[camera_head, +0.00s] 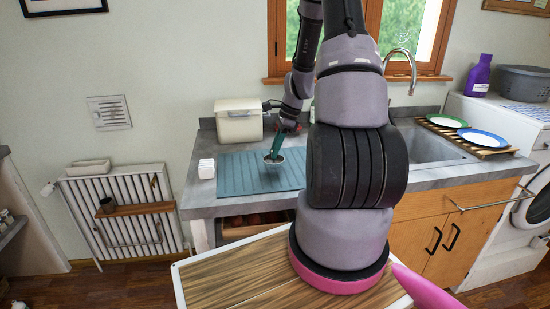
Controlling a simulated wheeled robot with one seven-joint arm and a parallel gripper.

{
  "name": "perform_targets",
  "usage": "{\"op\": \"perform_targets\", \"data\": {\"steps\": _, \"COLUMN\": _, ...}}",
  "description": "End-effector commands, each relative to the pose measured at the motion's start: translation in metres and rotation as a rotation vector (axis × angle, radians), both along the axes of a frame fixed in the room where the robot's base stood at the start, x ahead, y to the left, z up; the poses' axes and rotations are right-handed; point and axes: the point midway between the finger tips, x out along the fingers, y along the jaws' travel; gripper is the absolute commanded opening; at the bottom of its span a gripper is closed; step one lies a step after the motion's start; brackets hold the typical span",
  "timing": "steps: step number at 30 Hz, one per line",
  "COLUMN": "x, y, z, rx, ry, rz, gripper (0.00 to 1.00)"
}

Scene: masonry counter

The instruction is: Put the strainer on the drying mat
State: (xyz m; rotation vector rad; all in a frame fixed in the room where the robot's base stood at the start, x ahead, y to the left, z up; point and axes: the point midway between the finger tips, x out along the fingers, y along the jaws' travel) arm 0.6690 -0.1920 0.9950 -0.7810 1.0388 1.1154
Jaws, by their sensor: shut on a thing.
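The strainer has a small round bowl (274,158) and a dark green handle that points up. My gripper (287,128) is shut on the handle at its upper end. The teal drying mat (232,177) lies flat on the grey counter, left of my arm. The strainer's bowl shows over the middle of the mat, tilted, with the handle above it. I cannot tell whether the bowl touches the mat. My arm hides the ground right of the mat, and the fingertips are small and dark.
A cream bread bin (239,121) stands behind the mat, and a white block-like thing (206,168) stands at its left edge. The sink (430,147) and a wooden rack with plates (484,139) lie to the right. The rest of the mat looks bare.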

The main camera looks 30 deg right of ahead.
Motion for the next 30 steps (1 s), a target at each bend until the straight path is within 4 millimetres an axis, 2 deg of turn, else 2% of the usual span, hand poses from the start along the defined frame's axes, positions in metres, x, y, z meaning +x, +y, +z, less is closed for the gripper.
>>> {"op": "perform_targets", "data": {"steps": 6, "x": 0.0, "y": 0.0, "z": -0.029, "rx": 0.001, "ry": 0.002, "rz": 0.001, "gripper": 0.0}}
{"op": "perform_targets", "data": {"steps": 16, "x": 0.0, "y": 0.001, "z": -0.032, "rx": 0.001, "ry": 0.001, "rz": 0.003, "gripper": 0.0}}
{"op": "perform_targets", "data": {"steps": 17, "x": 0.0, "y": 0.0, "z": -0.033, "rx": 0.001, "ry": 0.001, "rz": 0.003, "gripper": 0.27}}
{"op": "perform_targets", "data": {"steps": 18, "x": 0.0, "y": 0.0, "z": -0.032, "rx": 0.001, "ry": 0.001, "rz": 0.003, "gripper": 0.42}}
{"op": "perform_targets", "data": {"steps": 19, "x": 0.0, "y": 0.0, "z": -0.032, "rx": 0.001, "ry": 0.001, "rz": 0.003, "gripper": 0.53}}
{"op": "perform_targets", "data": {"steps": 30, "x": 0.0, "y": 0.0, "z": -0.029, "rx": 0.0, "ry": -0.001, "rz": 0.003, "gripper": 0.53}}
